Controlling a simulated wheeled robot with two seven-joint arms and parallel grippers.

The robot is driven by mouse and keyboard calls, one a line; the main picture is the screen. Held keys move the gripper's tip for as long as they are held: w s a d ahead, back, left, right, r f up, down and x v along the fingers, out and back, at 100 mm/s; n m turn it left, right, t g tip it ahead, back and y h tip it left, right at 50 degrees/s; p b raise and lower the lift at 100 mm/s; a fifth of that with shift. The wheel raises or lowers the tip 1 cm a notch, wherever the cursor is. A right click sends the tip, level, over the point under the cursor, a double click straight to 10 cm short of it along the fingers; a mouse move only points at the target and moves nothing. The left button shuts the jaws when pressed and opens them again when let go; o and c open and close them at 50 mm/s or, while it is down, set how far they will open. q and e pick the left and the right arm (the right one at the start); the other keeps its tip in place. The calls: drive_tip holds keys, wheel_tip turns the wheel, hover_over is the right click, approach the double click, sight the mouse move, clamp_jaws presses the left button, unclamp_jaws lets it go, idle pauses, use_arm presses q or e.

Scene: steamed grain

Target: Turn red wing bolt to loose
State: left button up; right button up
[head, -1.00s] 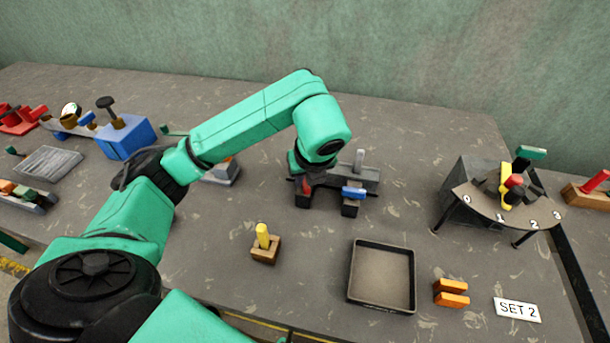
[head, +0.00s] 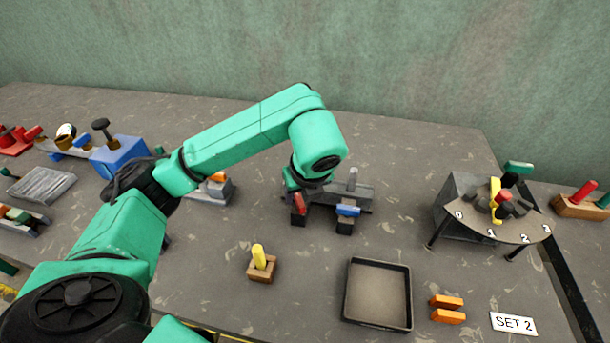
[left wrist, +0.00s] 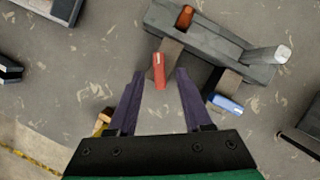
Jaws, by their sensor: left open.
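The red wing bolt (head: 300,204) is at the left front of a grey fixture (head: 350,192) in the head view. In the left wrist view the red wing bolt (left wrist: 159,71) lies between the tips of my open left gripper (left wrist: 160,76), with a visible gap on each side. I cannot tell how far above or around it the fingers are. In the head view my left gripper (head: 298,187) points down at the fixture's left end, largely hidden by its own wrist. A blue wing bolt (head: 348,210) is on the fixture's right front. My right gripper is not in view.
A silver upright handle (head: 352,178) rises from the fixture. In front are a wooden block with a yellow peg (head: 259,255), a shallow tray (head: 347,300) and orange blocks (head: 447,309). A numbered dial stand (head: 465,222) is at right. Bare table surrounds the fixture.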

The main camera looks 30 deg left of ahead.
use_arm(q)
drive_tip(key=p+v, duration=0.3)
drive_tip(key=v, duration=0.9)
drive_tip(key=shift+r+p, duration=0.2)
drive_tip(key=shift+p, duration=0.2)
